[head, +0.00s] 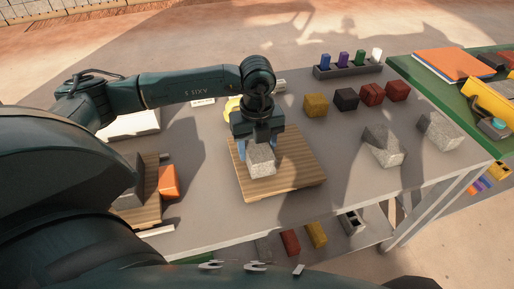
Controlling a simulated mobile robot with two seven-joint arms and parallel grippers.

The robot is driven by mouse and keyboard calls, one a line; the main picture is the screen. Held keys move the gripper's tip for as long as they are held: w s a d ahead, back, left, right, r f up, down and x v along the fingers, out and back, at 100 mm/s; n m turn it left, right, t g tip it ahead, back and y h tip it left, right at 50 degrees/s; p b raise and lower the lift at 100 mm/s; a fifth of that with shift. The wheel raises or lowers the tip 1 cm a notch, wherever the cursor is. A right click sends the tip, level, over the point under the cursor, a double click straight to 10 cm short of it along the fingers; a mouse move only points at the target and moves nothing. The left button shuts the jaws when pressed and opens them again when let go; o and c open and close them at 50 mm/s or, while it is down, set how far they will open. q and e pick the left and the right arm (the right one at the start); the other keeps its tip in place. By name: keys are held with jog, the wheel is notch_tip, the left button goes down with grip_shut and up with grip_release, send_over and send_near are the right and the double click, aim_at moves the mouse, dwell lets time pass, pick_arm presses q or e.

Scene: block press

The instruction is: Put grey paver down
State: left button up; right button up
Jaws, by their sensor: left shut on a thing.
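A light grey speckled paver (261,161) is in my left gripper (260,143), over the middle of a slatted wooden board (297,169) on the grey table. My left gripper comes down from above and is shut on the paver. Whether the paver touches the board is hard to tell from this angle. My right gripper does not show.
Other grey pavers (383,146) lie to the right, with yellow, dark and red blocks (371,94) behind them. A marker rack (347,70) stands at the back. An orange block (168,182) is on the left. Bare tabletop (330,135) lies right of the board.

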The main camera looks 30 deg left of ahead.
pick_arm(q)
jog(key=shift+f, duration=0.2)
jog(key=shift+f, duration=0.1)
jog(key=o, duration=1.6)
jog(key=shift+f, duration=0.1)
notch_tip(320, 180, up, 12)
jog(key=shift+r, duration=0.15)
